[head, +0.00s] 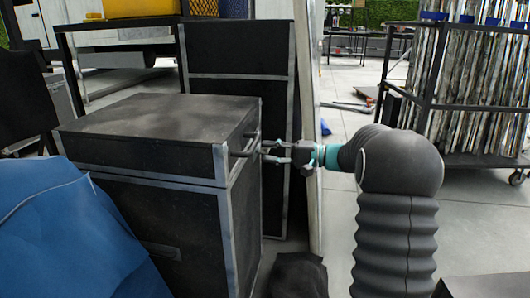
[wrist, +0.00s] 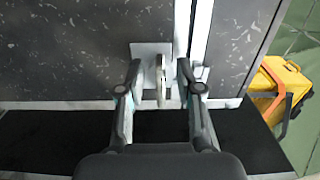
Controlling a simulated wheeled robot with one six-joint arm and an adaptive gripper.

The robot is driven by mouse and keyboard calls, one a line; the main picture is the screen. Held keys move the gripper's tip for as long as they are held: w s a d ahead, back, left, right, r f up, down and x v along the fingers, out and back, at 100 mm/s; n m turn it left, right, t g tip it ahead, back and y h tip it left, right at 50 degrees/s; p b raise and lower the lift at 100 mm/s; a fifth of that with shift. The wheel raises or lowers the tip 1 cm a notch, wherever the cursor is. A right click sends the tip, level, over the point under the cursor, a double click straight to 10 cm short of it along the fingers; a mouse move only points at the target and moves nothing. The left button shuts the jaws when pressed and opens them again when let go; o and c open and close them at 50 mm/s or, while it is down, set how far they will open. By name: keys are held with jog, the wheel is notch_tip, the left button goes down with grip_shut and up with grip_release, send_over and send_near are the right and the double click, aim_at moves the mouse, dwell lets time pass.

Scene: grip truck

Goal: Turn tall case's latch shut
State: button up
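The black case with silver edging (head: 150,215) stands left of centre in the head view, its lid closed. A second, taller black case (head: 236,48) stands behind it. In the wrist view, a speckled dark panel (wrist: 80,50) carries a pale latch plate (wrist: 146,50) with a narrow upright latch tab (wrist: 160,80). My gripper (head: 264,151) is at the front case's right side, by a grey bar or handle (head: 245,145). In the wrist view my gripper (wrist: 160,68) is open, one finger on each side of the tab, with gaps visible. Contact cannot be told.
Blue cloth (head: 70,235) lies at the lower left. A wheeled rack of long pieces (head: 465,95) stands at the right. A yellow case (wrist: 285,85) is right of the panel in the wrist view. Grey floor (head: 335,200) shows beside my arm.

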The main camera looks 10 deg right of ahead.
jog(key=v, duration=1)
jog(key=shift+d, duration=0.15)
jog(key=shift+s, duration=0.1)
